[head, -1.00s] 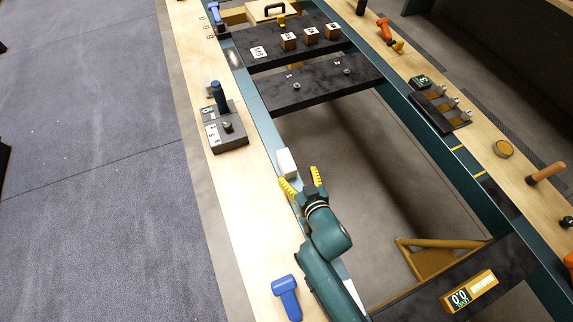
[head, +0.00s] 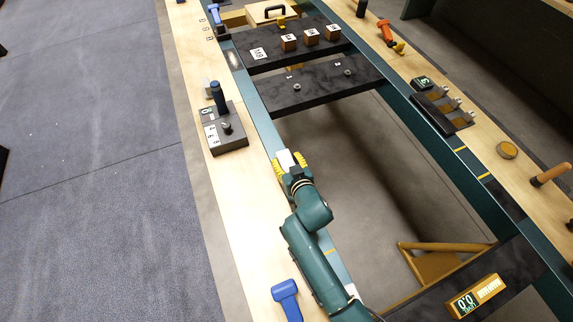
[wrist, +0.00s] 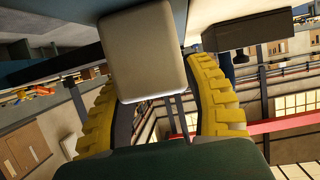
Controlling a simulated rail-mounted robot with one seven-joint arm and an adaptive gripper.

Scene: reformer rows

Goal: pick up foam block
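The foam block (head: 285,159) is a small white block on the teal rail at the left side of the frame. In the wrist view the foam block (wrist: 147,55) is a pale rounded block between the fingertips. My gripper (head: 289,160) has yellow ridged fingers, one on each side of the block. In the wrist view my gripper (wrist: 155,75) is spread about as wide as the block, with the fingertips very close to its sides. Whether they touch it cannot be made out. The block's far side is hidden.
A dark device with a blue handle (head: 226,132) stands on the wooden ledge beyond the block. A blue hammer-like tool (head: 286,295) lies on the ledge nearer to me. Dark crossboards (head: 320,84) span the frame ahead. The middle of the frame is open down to the floor.

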